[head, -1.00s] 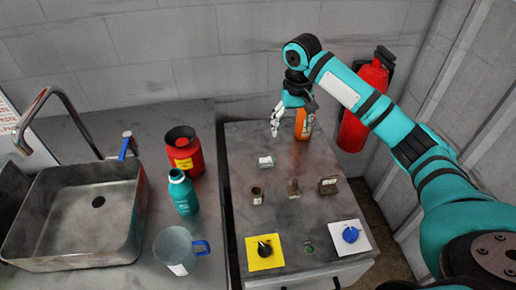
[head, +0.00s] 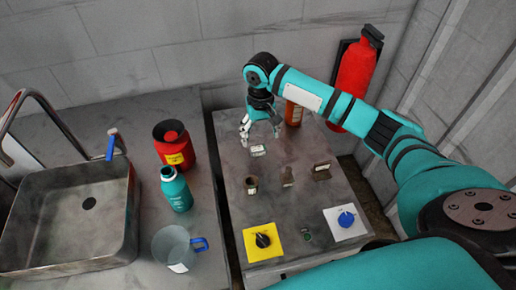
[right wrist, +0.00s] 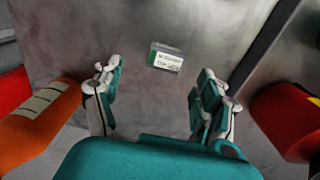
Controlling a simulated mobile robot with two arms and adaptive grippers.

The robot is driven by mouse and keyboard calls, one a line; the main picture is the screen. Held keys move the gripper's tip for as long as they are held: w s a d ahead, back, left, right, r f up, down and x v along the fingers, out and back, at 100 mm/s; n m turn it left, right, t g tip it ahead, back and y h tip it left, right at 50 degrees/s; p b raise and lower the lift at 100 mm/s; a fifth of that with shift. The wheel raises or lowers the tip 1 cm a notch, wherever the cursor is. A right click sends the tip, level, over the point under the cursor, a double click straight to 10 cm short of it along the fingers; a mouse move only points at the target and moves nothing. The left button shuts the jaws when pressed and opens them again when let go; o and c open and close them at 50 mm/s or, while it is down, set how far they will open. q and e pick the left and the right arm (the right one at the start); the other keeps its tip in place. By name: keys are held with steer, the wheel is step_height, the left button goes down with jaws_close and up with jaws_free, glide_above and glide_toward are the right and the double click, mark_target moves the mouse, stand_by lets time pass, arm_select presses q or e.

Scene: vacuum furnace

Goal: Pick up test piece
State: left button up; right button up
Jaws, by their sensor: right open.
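A small box with a white label (head: 258,151), which could be the test piece, lies on the grey worktop (head: 225,214). The box also shows in the right wrist view (right wrist: 165,59), ahead of the fingertips and roughly between their lines. My right gripper (head: 260,132) points down just behind the box in the head view. Its fingers are spread and empty, as the right wrist view (right wrist: 155,80) shows, and they look apart from the box. My left gripper is not in view.
An orange bottle (head: 293,113) is close beside my right gripper. A red extinguisher (head: 356,85) hangs behind. Yellow (head: 263,255) and white knob plates (head: 333,224) lie nearer.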

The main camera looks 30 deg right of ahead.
mark_target(258, 148)
steer(key=f, duration=0.1)
steer(key=f+p, duration=0.1)
steer(key=f, duration=0.2)
steer(key=shift+s+a+f, duration=0.1)
steer(key=shift+a+f, duration=0.1)
steer(key=shift+a, duration=0.2)
steer(key=shift+f, duration=0.35)
steer(key=c, duration=1.5)
